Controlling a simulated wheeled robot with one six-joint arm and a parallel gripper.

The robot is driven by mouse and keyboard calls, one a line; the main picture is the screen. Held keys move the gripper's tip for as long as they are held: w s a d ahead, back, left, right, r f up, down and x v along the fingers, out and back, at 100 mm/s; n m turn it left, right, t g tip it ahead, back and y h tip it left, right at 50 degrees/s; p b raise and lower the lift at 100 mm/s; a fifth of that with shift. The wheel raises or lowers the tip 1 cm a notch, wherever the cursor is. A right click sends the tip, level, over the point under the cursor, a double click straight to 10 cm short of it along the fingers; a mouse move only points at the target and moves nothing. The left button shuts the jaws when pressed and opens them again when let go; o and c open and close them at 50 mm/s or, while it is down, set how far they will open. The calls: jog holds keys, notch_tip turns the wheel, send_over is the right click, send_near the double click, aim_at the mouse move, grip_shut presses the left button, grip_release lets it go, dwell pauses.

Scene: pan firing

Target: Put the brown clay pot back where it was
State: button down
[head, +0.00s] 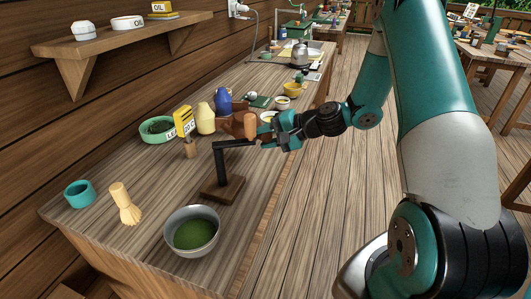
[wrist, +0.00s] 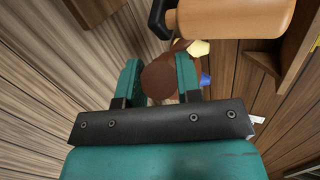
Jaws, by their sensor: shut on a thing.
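The brown clay pot (head: 236,119) is at the table's right side in the head view, partly hidden behind a tan wooden knob and my gripper. My gripper (head: 270,131) is shut on it. In the wrist view a round brown part of the pot (wrist: 159,80) sits between the two fingers of my gripper (wrist: 159,84). Most of the pot's body is hidden there. I cannot tell whether the pot touches the table.
A bowl of green liquid (head: 192,232), a whisk (head: 124,204), and several jars, including a blue one (head: 223,101), stand around.

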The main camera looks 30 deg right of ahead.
jog(key=shift+f, duration=2.85)
jog(key=c, duration=0.8)
grip_release()
jog(key=shift+f, duration=0.1)
